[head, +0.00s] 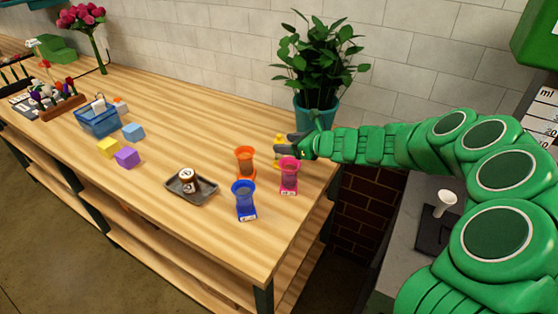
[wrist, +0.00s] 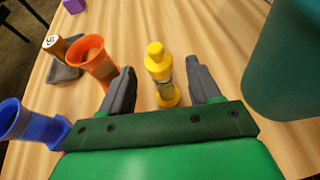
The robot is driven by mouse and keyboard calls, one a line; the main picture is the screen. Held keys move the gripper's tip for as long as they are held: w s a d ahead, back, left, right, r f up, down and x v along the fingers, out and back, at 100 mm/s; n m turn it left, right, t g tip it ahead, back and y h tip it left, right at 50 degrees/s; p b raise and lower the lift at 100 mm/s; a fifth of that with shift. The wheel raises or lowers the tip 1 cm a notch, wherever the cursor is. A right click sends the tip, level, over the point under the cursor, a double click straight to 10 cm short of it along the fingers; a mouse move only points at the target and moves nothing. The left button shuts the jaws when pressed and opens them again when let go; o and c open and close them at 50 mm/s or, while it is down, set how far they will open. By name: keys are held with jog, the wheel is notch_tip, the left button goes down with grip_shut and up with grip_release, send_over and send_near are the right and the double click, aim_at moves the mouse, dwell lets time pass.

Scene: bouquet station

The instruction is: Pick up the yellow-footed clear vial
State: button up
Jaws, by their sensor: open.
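The yellow-footed clear vial (wrist: 165,82) stands upright on the wooden counter in the wrist view, with a yellow top, a clear middle and a yellow foot. My gripper (wrist: 160,75) is open, with one dark finger to each side of the vial and a visible gap on both sides. In the head view my gripper (head: 287,145) is low over the counter's back right part and hides most of the vial. Only a bit of the vial's yellow (head: 278,138) shows there.
An orange vessel (head: 245,161), a pink one (head: 289,177) and a blue one (head: 244,200) stand close by. A teal plant pot (head: 317,112) is right behind my gripper. A grey tray (head: 205,198) holds a small jar (head: 189,181). Coloured blocks (head: 126,157) lie farther left.

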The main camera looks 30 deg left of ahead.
jog(key=shift+a+f, duration=0.3)
jog(key=shift+a, duration=0.35)
jog(key=shift+c, duration=0.3)
grip_shut()
